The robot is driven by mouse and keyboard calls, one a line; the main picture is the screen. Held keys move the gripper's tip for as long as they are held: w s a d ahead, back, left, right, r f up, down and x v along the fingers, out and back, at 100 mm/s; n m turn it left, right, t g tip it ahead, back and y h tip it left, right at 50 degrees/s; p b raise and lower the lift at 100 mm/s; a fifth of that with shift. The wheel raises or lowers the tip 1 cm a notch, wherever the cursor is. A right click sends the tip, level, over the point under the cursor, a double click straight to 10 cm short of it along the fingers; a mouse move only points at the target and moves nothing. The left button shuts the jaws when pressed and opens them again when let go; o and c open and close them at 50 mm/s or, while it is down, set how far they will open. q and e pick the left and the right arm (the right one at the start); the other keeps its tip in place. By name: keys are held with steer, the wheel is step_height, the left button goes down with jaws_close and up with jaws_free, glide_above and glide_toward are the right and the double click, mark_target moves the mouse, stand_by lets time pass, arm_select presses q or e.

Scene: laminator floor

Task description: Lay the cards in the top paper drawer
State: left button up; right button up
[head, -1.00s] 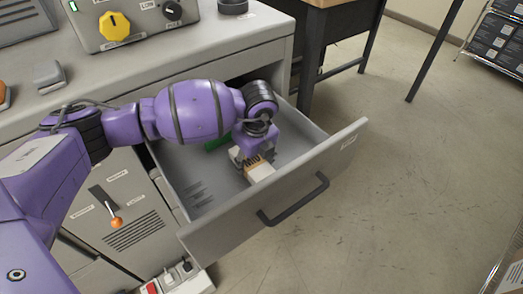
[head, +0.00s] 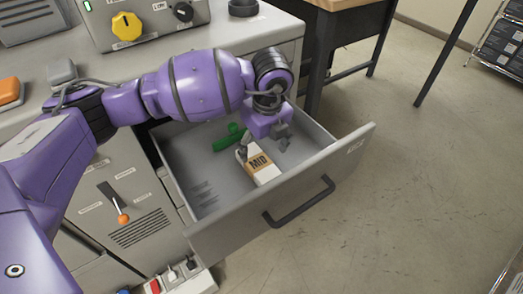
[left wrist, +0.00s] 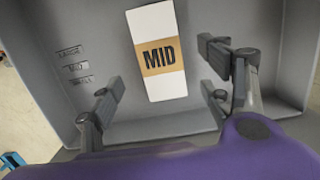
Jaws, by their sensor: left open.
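A white card pack with a tan band marked MID (head: 262,168) lies flat on the floor of the open drawer (head: 222,233), toward its front panel. The pack also shows whole in the left wrist view (left wrist: 157,52), with dark label marks on the drawer floor to its left. My left gripper (head: 264,143) is over the drawer at the pack's rear end, fingers spread and nothing between them. In the left wrist view its fingers (left wrist: 163,75) stand to either side of the pack's near end, apart from it. My right gripper is in neither view.
A green object (head: 229,138) lies in the drawer behind the pack, partly hidden by my arm. The cabinet top holds a control box with a yellow knob (head: 126,26). A wooden-topped table (head: 340,5) stands behind right.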

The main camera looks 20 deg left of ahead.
arm_select(q)
steer(key=r, duration=0.4)
steer(key=shift+s+d, duration=0.2)
